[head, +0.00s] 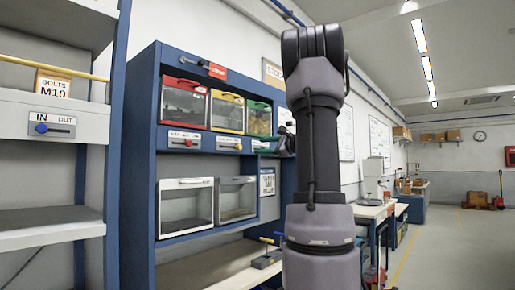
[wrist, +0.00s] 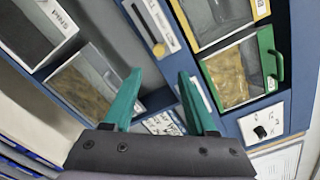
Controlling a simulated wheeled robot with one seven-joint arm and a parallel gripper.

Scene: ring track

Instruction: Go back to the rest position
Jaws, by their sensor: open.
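My gripper (wrist: 160,97) shows in the wrist view with its two teal fingers apart and nothing between them. It is in front of the blue storage cabinet (head: 142,130), which is tilted in the wrist view. In the head view my arm stands upright in the middle and the gripper is mostly hidden behind it, at the cabinet's right side. A green-framed bin (head: 259,117) is near the gripper; it also shows right of the fingers in the wrist view (wrist: 235,75).
The cabinet also holds a red-framed bin (head: 184,103), a yellow-framed bin (head: 227,112) and two white-framed bins (head: 186,206) below. A grey shelf rack (head: 50,115) stands at the left. Workbenches (head: 372,211) stand behind my arm. The floor (head: 450,250) at the right is clear.

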